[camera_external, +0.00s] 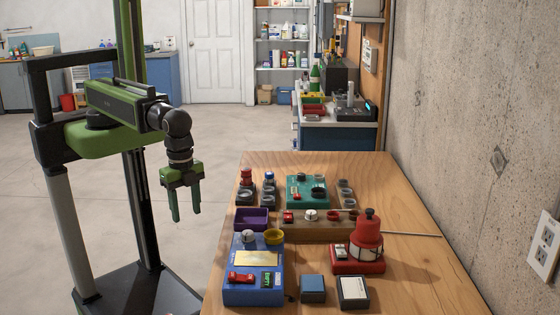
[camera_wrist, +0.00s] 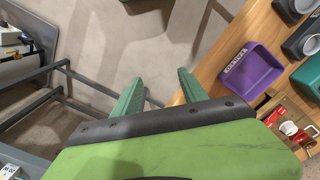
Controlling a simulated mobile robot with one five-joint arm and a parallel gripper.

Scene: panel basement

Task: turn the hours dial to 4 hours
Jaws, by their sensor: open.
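My gripper (camera_external: 185,214) hangs open and empty, fingers down, to the left of the wooden table and apart from everything on it. In the wrist view its two green fingers (camera_wrist: 160,80) are spread, with the floor and table edge beyond. A blue box (camera_external: 238,296) at the table's front left carries a pale round knob (camera_external: 249,237), a yellow plate, a red switch and a small green display. A pale knob (camera_external: 310,214) also sits on a brown wooden panel (camera_external: 290,228). No lettering is legible, so I cannot tell which is the hours dial or its setting.
A teal box (camera_external: 322,202) with knobs stands farther back. A red device (camera_external: 366,240) stands at right, near the concrete wall (camera_external: 470,120). The purple tray shows in the wrist view (camera_wrist: 250,70).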

